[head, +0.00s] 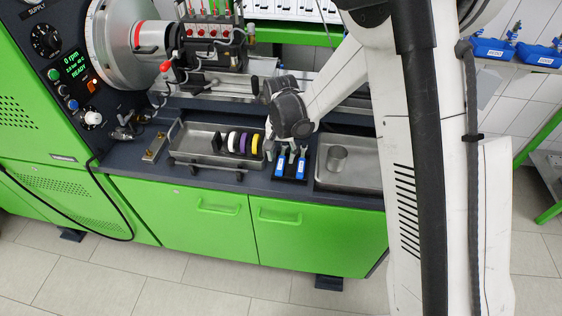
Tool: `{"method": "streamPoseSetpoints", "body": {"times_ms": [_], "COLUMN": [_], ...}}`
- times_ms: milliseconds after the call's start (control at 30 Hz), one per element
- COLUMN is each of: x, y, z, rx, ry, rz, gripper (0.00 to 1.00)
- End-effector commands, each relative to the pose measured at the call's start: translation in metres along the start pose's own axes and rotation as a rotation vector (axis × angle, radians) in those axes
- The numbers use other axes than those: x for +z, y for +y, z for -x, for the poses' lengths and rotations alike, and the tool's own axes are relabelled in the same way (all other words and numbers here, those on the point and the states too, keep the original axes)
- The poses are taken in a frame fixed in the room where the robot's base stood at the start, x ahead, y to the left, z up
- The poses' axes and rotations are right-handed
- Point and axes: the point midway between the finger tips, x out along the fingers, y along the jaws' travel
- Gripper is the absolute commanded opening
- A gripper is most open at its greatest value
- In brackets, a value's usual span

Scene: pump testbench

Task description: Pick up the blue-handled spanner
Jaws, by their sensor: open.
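Blue-handled tools stand side by side in a small black holder (291,178) on the dark bench top. A blue handle (281,164) shows at the left of the holder and another blue handle (300,168) at the right. Grey metal parts rise above them. I cannot tell which of these is the spanner. My gripper (291,143) is at the end of the arm, just above the holder, and is open. Its fingers are small and hard to separate from the grey metal parts, so I cannot tell whether they touch anything.
A metal tray (195,140) with black, white, purple and yellow rings stands left of the holder. Another tray (333,178) with a metal cup (337,158) stands right. The testbench machine (130,45) rises behind left. Blue bins (490,50) sit far right.

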Motion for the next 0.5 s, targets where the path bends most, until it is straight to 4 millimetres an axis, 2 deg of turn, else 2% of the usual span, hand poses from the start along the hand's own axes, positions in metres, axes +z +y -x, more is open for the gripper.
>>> {"method": "streamPoseSetpoints", "body": {"times_ms": [200, 467, 500], "x": [0.001, 0.001, 0.001], "y": [0.0, 0.0, 0.0], "z": [-0.019, -0.021, -0.02], "rx": [0.0, 0.0, 0.0], "ry": [0.0, 0.0, 0.0], "rz": [0.0, 0.0, 0.0], "gripper": [0.41, 0.41, 0.37]}}
